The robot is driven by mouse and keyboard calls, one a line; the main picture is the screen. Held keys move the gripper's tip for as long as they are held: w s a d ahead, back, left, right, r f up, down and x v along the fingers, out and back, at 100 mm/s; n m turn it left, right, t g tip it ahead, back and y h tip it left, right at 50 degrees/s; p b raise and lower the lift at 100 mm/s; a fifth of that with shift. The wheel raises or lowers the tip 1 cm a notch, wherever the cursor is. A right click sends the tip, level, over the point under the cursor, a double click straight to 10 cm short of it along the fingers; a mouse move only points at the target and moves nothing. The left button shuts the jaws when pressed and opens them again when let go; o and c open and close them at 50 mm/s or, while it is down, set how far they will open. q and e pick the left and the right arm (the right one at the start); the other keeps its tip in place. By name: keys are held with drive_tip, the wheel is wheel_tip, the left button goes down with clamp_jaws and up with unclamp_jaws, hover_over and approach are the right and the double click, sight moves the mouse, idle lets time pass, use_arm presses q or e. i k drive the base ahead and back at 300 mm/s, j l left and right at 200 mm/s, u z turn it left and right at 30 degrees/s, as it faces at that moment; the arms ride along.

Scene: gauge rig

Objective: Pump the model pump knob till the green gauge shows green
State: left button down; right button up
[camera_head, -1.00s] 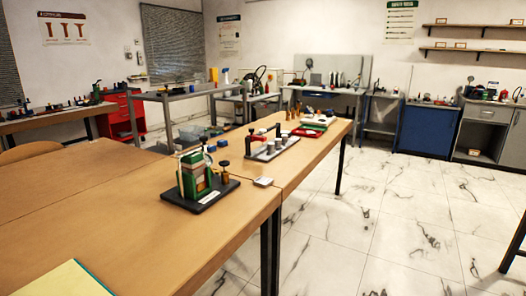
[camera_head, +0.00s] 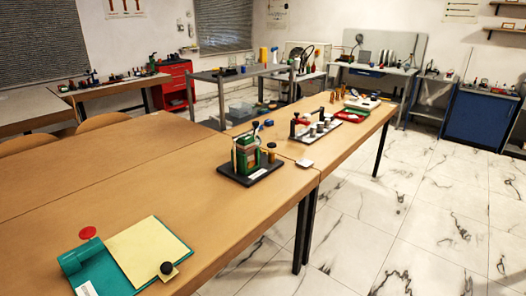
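The model pump rig (camera_head: 248,157) stands on a black base plate (camera_head: 236,176) on the wooden table in the head view. It has a green body with a dark knob (camera_head: 255,124) on top. A brass post with a dark cap (camera_head: 272,147) stands at the right of the plate. A gauge face cannot be made out from here. Neither of my grippers shows.
A teal board with a yellow sheet (camera_head: 150,250) lies on the wooden table (camera_head: 60,215) in front. A small white block (camera_head: 305,163) and a grey tray with cylinders (camera_head: 318,134) stand beyond the rig. Marble floor is clear at the right.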

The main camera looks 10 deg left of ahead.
sight(271, 146)
drive_tip(key=i+l+u, duration=0.2)
drive_tip(key=u, duration=0.25)
drive_tip(key=i+l+u, duration=0.25)
drive_tip(key=u, duration=0.2)
drive_tip(key=i+l+u, duration=0.1)
drive_tip(key=l, duration=0.2)
drive_tip(key=i+l, duration=0.15)
drive_tip(key=i+l+u, duration=0.15)
drive_tip(key=l, duration=0.25)
drive_tip(key=i+l, duration=0.15)
drive_tip(key=l, duration=0.25)
drive_tip(key=i+l, duration=0.15)
drive_tip(key=l, duration=0.2)
drive_tip(key=i+l, duration=0.15)
drive_tip(key=l, duration=0.25)
drive_tip(key=i+l, duration=0.15)
drive_tip(key=l, duration=0.25)
drive_tip(key=i+l+u, duration=0.1)
drive_tip(key=l, duration=0.3)
